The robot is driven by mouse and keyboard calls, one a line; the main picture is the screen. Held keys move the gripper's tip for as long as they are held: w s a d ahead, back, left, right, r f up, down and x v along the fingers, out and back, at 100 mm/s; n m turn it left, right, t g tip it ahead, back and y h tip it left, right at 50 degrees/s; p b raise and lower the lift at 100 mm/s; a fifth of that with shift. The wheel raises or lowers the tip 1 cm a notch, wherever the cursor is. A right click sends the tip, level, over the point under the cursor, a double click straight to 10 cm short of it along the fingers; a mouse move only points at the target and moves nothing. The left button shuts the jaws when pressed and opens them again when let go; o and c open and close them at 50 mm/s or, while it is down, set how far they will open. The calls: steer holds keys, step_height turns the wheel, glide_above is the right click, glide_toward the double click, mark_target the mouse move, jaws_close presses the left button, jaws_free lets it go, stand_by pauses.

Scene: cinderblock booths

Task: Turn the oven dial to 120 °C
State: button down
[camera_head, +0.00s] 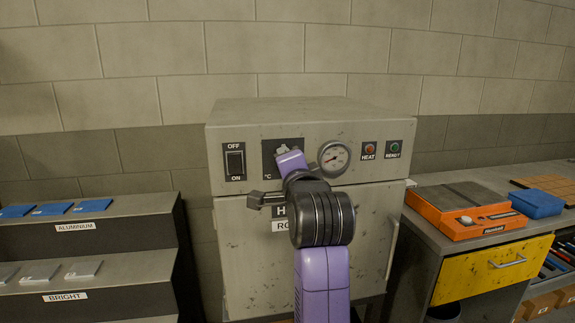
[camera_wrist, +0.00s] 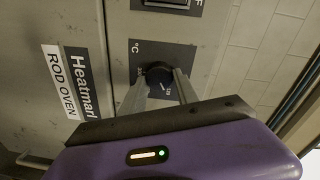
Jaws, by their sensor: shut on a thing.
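The oven (camera_head: 245,240) is a worn grey box with a control panel along its top front. Its dial (camera_wrist: 159,74) is a black knob on a dark plate marked °C. In the wrist view my gripper (camera_wrist: 160,82) has its two fingers on either side of the dial, shut on it. A white mark and some numbers show at the dial's edge, but I cannot read the setting for sure. In the head view my purple arm and gripper (camera_head: 283,150) cover the dial and most of its plate (camera_head: 268,172).
An ON/OFF switch (camera_head: 235,162) is left of the dial plate. A round gauge (camera_head: 334,158) and HEAT and READY lamps (camera_head: 369,149) are to its right. Stepped shelves (camera_head: 100,233) stand left; a bench with an orange device (camera_head: 465,215) stands right.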

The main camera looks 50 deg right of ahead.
steer(key=shift+f, duration=0.1)
steer(key=c, duration=0.9)
jaws_free()
steer(key=shift+b+v, duration=0.5)
steer(key=shift+v, duration=3.4)
